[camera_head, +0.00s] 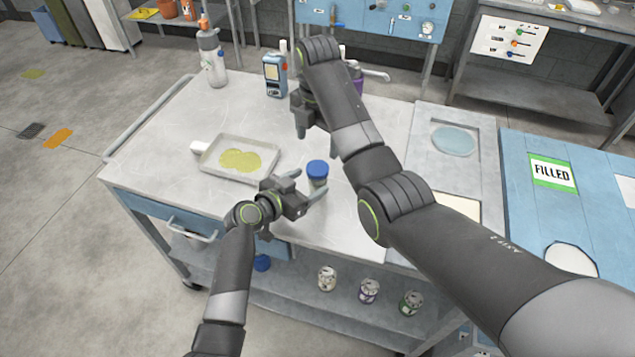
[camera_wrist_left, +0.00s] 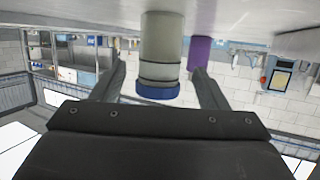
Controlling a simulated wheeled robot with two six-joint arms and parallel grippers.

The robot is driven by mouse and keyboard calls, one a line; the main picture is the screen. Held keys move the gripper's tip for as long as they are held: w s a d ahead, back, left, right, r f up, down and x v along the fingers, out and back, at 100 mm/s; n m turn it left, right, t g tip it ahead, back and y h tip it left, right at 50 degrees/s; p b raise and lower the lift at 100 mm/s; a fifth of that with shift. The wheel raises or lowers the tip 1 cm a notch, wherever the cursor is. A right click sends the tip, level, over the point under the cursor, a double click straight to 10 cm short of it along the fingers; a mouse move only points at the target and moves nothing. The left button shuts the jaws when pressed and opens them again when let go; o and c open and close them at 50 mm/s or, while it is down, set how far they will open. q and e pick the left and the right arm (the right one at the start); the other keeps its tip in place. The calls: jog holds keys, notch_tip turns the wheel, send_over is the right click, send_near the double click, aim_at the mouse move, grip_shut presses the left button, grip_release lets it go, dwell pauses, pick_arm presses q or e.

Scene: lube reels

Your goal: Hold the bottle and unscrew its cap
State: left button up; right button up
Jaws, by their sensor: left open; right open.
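The bottle stands upright on the table, a clear-grey body (camera_head: 318,183) with a blue cap (camera_head: 317,168) on top. My left gripper (camera_head: 308,184) is open, with its fingers reaching to either side of the bottle. In the left wrist view, which is upside down, the bottle body (camera_wrist_left: 161,45) and blue cap (camera_wrist_left: 157,91) show between the two spread fingers (camera_wrist_left: 160,78), with gaps on both sides. My right gripper (camera_head: 302,122) is open, above the table behind and left of the bottle. Its fingertips are partly hidden by its own arm.
A tray (camera_head: 213,170) with yellow liquid lies left of the bottle. Several jars sit on the lower shelf (camera_head: 300,298).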

pick_arm(q)
jog(key=shift+x, duration=0.95)
